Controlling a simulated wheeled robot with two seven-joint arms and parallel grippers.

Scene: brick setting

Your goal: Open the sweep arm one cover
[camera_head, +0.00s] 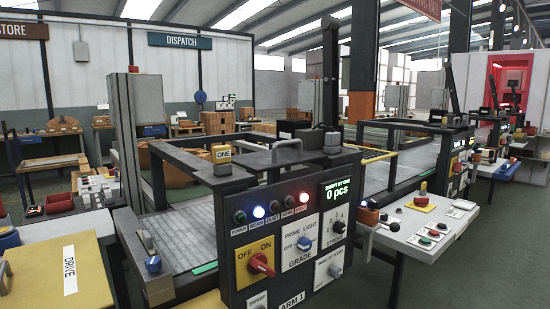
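The sweep arm one machine stands in the middle, with a dark control panel (302,190) marked ARM 1. A dark framed piece (205,182) with a block labelled ONE (222,154) and a bar handle (287,144) lies level above the grey bed (190,236). It appears to be the cover, and it looks lowered. Neither of my grippers is in view.
A yellow board (62,275) marked DRIVE is at the lower left. A white bench (428,222) with buttons stands to the right, with a second similar machine (408,165) behind it. Open floor (500,260) lies at the lower right.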

